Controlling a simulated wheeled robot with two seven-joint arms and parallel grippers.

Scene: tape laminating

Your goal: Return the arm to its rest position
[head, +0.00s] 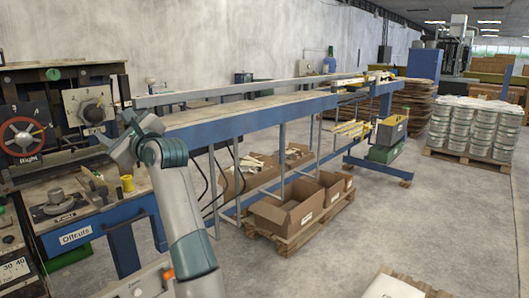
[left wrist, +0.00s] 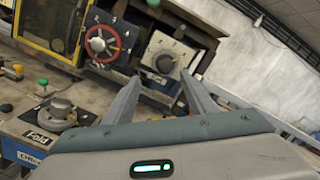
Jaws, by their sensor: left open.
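My left gripper (head: 127,134) reaches up in front of the machine panel in the head view. Its two fingers stand apart in the left wrist view (left wrist: 160,95), with nothing between them. No contact with either shows. My right gripper is in neither view.
A flat knob labelled "Fold" (left wrist: 58,112) sits on the machine bench. A yellow knob (head: 127,183) is near the bench edge. A long blue-framed conveyor (head: 230,125) runs to the back. Cardboard boxes (head: 290,215) stand on a pallet beneath it.

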